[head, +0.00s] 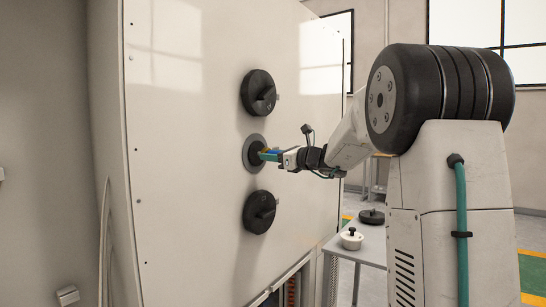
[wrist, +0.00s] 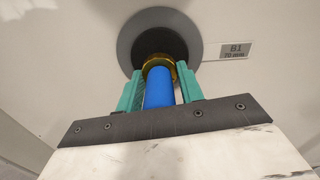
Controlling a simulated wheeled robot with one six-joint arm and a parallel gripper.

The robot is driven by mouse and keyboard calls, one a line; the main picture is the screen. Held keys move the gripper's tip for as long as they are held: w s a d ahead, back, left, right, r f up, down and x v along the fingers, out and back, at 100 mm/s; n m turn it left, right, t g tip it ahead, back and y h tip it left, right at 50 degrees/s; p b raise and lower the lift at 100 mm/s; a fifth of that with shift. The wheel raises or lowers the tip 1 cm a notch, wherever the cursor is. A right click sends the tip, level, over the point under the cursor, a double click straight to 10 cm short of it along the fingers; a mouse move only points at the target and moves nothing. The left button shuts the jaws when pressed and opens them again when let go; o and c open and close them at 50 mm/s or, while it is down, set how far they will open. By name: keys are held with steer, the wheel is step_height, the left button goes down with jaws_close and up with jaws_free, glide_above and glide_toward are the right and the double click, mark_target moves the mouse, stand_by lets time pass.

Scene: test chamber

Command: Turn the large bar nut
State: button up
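Two round black bar nuts show on the white panel in the head view, an upper one (head: 259,92) and a lower one (head: 259,212), each with a raised bar across its face. I cannot tell which is the large one. Between them is a dark round opening with a grey ring (head: 248,153); it also shows in the wrist view (wrist: 190,28). My gripper (head: 268,155) is at this opening. Its teal fingers (wrist: 160,88) close on both sides of a blue cylinder (wrist: 158,90) with a gold collar (wrist: 160,62). The cylinder's far end is hidden at the opening.
A label reading B1, 70 mm (wrist: 236,50) is beside the opening. A small table (head: 345,253) at the lower right holds a white lidded round thing (head: 351,239) and a black round piece (head: 371,216). The panel around the bar nuts is mostly clear.

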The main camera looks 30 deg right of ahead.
steer(key=shift+c, duration=0.7)
steer(key=n, duration=0.4)
steer(key=shift+n, duration=0.4)
steer(key=n, duration=0.5)
steer(key=shift+n, duration=0.3)
steer(key=n, duration=1)
steer(key=shift+n, duration=0.4)
